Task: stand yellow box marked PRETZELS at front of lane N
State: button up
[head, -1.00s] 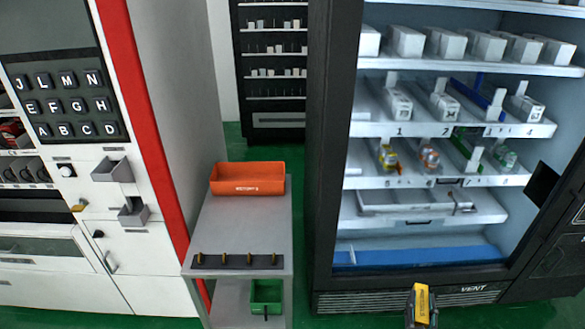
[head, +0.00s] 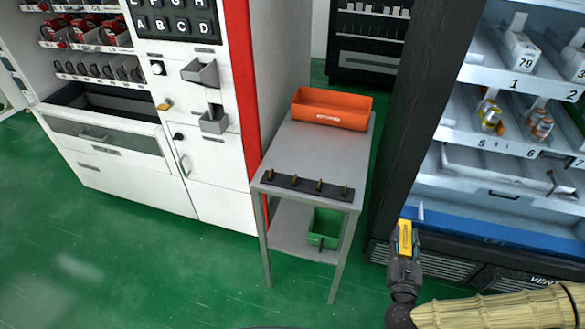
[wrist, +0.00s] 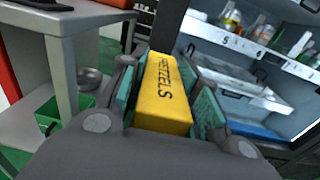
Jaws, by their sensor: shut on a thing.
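The yellow box marked PRETZELS (wrist: 165,95) is held between the teal pads of my gripper (wrist: 168,90) in the wrist view. In the head view the yellow box (head: 405,238) shows at the tip of my gripper (head: 404,255), in front of the vending cabinet's lower left edge. My gripper is shut on the box, and both are in the air, apart from any shelf. The open vending cabinet (head: 440,195) stands at the right, with shelf labels 1, 2, 5 and 6 readable. No lane marked N is readable on its shelves; letter keys show on the white machine at the left.
A grey cart (head: 312,160) holds an orange bin (head: 331,108) on top and a green bin (head: 325,228) below. A white vending machine (head: 125,185) with a red stripe stands at the left. Green floor (head: 170,265) is clear in front.

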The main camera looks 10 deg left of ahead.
notch_tip(320, 180, down, 8)
jog(key=b, duration=0.6)
jog(key=shift+r, duration=0.2)
jog(key=shift+a+r, duration=0.1)
jog(key=shift+a, duration=0.15)
jog(key=shift+d, duration=0.15)
